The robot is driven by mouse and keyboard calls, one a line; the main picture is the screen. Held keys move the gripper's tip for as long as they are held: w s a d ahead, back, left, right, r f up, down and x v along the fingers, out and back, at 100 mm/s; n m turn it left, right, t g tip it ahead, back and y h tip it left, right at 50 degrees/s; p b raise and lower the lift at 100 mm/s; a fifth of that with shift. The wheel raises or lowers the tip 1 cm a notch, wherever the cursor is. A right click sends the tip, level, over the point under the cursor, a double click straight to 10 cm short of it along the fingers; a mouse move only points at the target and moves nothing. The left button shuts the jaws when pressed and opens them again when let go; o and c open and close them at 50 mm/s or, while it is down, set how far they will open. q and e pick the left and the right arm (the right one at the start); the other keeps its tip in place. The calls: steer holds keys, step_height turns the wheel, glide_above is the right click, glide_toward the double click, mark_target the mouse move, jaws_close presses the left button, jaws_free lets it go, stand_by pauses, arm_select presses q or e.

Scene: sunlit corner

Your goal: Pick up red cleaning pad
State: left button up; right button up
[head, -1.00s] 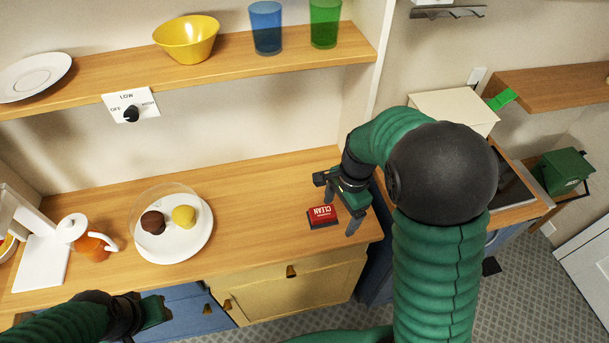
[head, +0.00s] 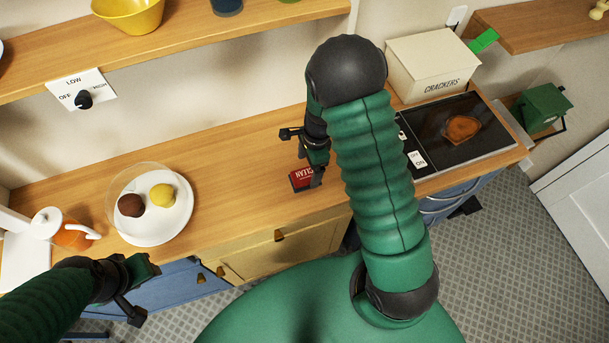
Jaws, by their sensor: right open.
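The red cleaning pad (head: 301,178) lies on the wooden counter (head: 240,150) near its front edge, with part of its white lettering showing. My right gripper (head: 306,168) is open and points down at the pad from above. One finger stands in front of the pad's right side and hides part of it. I cannot tell whether the fingers touch the pad. My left gripper (head: 142,290) is at the lower left, in front of the blue cabinet and away from the pad. The gap between its fingers is unclear.
A white plate (head: 150,228) with a brown and a yellow ball under a clear dome stands left of the pad. An orange jug (head: 72,234) is further left. A stove (head: 468,145) and a crackers box (head: 430,65) are at right. The counter behind the pad is clear.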

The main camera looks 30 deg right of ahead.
mark_target(305, 174)
steer(key=f, duration=0.3)
steer(key=shift+s+a+f, duration=0.2)
steer(key=shift+a+f, duration=0.15)
steer(key=shift+a, duration=0.05)
steer(key=shift+w+a, duration=0.15)
steer(key=shift+a, duration=0.45)
steer(key=shift+c, duration=1.9)
steer(key=shift+d, duration=0.45)
steer(key=c, duration=0.9)
steer(key=shift+c, duration=1.1)
arm_select(q)
steer(key=shift+s+a+r, duration=0.2)
steer(key=shift+s+r, duration=0.1)
arm_select(e)
steer(key=shift+a, duration=0.15)
steer(key=shift+r, duration=0.1)
